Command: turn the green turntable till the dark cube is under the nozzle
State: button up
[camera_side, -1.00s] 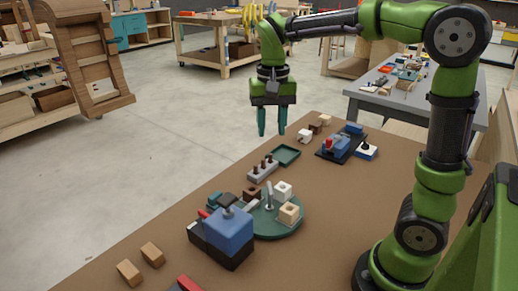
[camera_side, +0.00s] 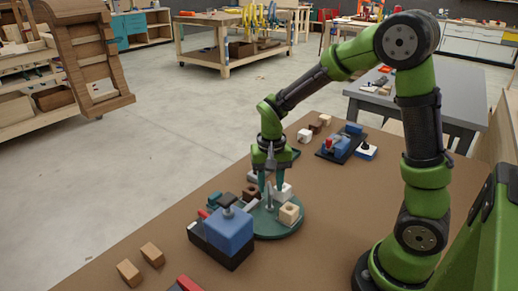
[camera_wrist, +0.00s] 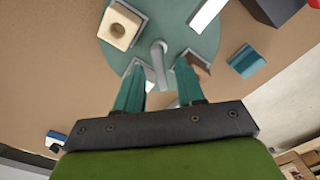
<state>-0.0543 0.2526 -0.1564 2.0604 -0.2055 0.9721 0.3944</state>
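The green turntable (camera_side: 268,231) stands on the brown table and also shows in the wrist view (camera_wrist: 178,38). On it are a beige cube with a hole (camera_side: 289,213), a white cube (camera_side: 285,189) and a dark brown cube (camera_side: 250,192). A grey upright post (camera_wrist: 158,58) stands near the middle. My gripper (camera_side: 269,192) is low over the turntable, open, with its teal fingers on either side of the post in the wrist view. I cannot tell if they touch it. The fingers partly hide the white and dark cubes there. The pale bar beside the blue block may be the nozzle (camera_wrist: 207,15).
A blue block on a black base (camera_side: 228,232) stands close at the turntable's left. A teal block (camera_wrist: 247,62) lies off the turntable. Two wooden blocks (camera_side: 140,262) lie front left. A black tray with blue parts (camera_side: 340,144) is at the back right.

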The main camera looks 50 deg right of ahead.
jog(key=shift+f, duration=0.2)
grip_shut()
